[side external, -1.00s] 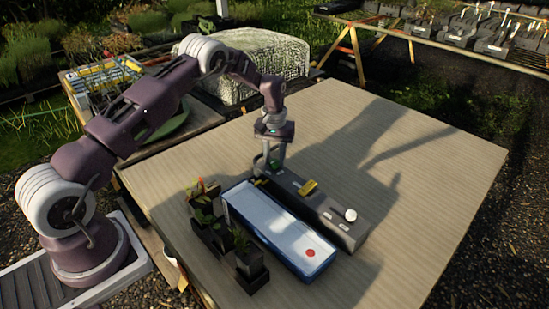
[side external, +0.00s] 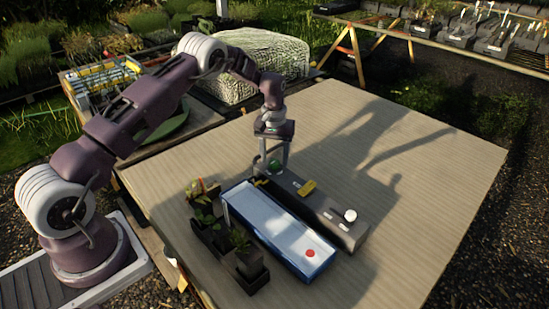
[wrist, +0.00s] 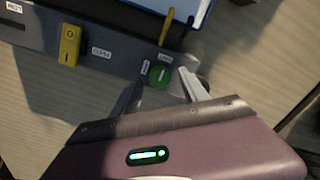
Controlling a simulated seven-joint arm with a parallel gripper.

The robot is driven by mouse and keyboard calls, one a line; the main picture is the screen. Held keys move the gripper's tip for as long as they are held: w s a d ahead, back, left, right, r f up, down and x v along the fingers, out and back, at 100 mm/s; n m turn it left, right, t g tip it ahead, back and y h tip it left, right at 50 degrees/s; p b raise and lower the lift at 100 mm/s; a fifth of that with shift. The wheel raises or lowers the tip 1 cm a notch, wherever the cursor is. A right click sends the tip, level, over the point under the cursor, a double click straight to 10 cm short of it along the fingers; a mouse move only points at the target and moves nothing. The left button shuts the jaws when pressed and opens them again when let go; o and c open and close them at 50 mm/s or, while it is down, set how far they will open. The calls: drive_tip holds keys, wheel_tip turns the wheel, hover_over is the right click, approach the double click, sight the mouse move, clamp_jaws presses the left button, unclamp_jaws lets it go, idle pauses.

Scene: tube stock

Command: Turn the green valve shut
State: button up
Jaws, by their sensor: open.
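The green valve (wrist: 159,77) is a round knob on the grey box, with small white labels beside it. In the side view the green valve (side external: 274,166) is at the far end of the box. My gripper (side external: 275,161) points down over it with its fingers apart. In the wrist view my gripper (wrist: 160,84) has one finger on each side of the knob. I cannot tell whether either finger touches it. The labels are too small to read surely, and the knob's turn is unclear.
The grey box (side external: 325,208) also carries a yellow handle (side external: 307,187) and a white knob (side external: 350,215). A blue-rimmed tray (side external: 325,266) with a red spot lies alongside. Potted plants (side external: 250,262) stand left of it. The table (side external: 400,170) is clear to the right.

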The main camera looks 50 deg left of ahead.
sight(275, 161)
wheel_tip(275, 161, up, 7)
drive_tip(key=shift+f, duration=0.15)
drive_tip(key=s+d+r+m+t, duration=0.2)
drive_tip(key=s+d+r, duration=0.3)
drive_tip(key=s+r, duration=0.5)
drive_tip(key=s+d+r+m+t, duration=0.1)
drive_tip(key=s+d+r, duration=0.45)
drive_tip(key=r, duration=0.85)
drive_tip(key=s+d+m+t, duration=0.1)
drive_tip(key=s+d, duration=0.1)
drive_tip(key=s, duration=0.9)
drive_tip(key=s+d+m+t, duration=0.1)
drive_tip(key=s+d+m, duration=0.1)
drive_tip(key=s, duration=0.9)
drive_tip(key=shift+d+f+m+t, duration=0.15)
drive_tip(key=shift+f+m+t, duration=0.15)
drive_tip(key=shift+f, duration=0.15)
